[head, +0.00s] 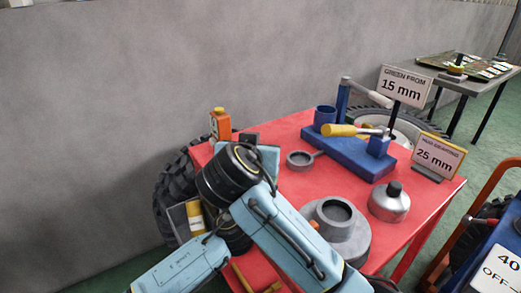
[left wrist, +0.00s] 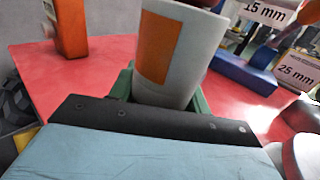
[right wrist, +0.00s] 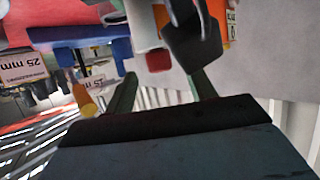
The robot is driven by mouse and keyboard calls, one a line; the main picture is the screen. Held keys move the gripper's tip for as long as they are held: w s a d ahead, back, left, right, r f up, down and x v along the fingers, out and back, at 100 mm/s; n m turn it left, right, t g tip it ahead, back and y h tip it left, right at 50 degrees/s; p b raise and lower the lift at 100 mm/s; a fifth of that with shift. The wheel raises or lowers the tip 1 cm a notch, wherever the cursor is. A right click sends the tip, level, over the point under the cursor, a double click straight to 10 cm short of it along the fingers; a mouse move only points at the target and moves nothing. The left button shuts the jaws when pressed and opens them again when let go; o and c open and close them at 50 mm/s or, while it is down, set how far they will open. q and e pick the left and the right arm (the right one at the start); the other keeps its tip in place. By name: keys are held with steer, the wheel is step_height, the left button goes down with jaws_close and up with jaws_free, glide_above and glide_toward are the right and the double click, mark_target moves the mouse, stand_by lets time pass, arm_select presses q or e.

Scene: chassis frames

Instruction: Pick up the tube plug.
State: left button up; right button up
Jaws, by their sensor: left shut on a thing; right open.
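In the left wrist view a whitish tube (left wrist: 205,50) with an orange patch stands between the green fingers of my left gripper (left wrist: 163,90), which is shut on it. A dark red plug (left wrist: 203,3) is cut off at the tube's top edge. In the right wrist view, which looks inverted, the red plug (right wrist: 158,61) shows at the end of the pale tube (right wrist: 146,25). My right gripper (right wrist: 164,82) is open, with the plug just beyond and between its fingertips; I see no contact. In the head view my arms hide both grippers and the tube.
The red table (head: 300,195) holds an orange bottle (head: 220,125), a blue fixture (head: 348,155) with a yellow-handled tool, a grey round part (head: 350,245), a metal flask (head: 389,205) and a sign (head: 438,155). Tires stand beside the table.

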steer(key=x, duration=0.4)
steer(key=shift+w, duration=0.2)
steer(key=shift+c, duration=0.2)
steer(key=c, duration=1)
